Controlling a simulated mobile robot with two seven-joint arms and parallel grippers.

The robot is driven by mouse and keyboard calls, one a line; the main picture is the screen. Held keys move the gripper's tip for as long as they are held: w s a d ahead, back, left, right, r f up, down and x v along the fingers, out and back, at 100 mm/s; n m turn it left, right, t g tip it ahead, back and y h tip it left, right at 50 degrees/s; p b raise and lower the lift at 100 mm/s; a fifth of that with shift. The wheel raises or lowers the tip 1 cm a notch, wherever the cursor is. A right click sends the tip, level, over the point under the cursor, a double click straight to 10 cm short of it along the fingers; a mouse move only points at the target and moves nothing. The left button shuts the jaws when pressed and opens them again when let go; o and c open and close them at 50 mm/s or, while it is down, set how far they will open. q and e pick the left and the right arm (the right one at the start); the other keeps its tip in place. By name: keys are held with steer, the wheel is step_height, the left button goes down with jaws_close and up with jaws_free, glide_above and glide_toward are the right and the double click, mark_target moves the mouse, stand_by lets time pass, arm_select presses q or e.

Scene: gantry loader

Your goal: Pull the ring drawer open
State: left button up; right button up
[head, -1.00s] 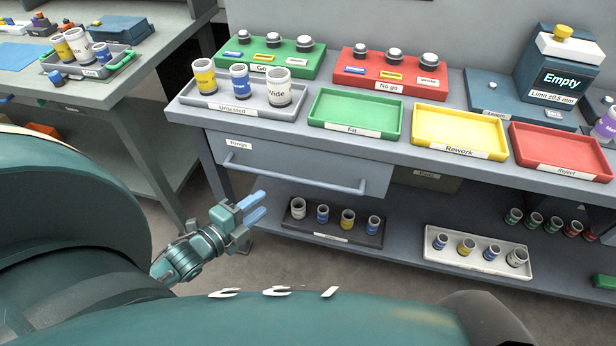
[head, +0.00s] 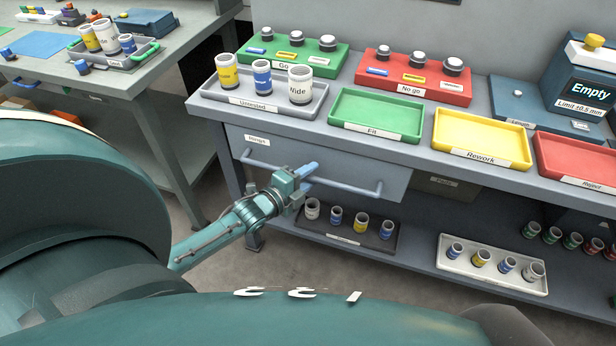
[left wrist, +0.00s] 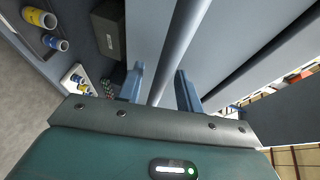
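The ring drawer (head: 325,152) is a grey drawer front labelled "Rings", under the bench top, and it looks shut. Its long bar handle (head: 350,187) runs across the front. My left gripper (head: 309,174) is at the middle of this handle, fingers pointing at the drawer. In the left wrist view the handle bar (left wrist: 180,45) runs between the two spread fingers of the left gripper (left wrist: 160,88), with a gap visible beside it. The fingers look open and not closed on the bar. My right gripper is not in view.
On the bench top stand an untested tray (head: 220,100) with cups and green (head: 345,125), yellow (head: 450,145) and red (head: 560,165) trays. Below the drawer, a dark tray (head: 330,235) and a white tray (head: 490,283) hold cups. Floor is clear in front.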

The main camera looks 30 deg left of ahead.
arm_select(q)
steer(key=shift+c, duration=0.6)
jaws_close()
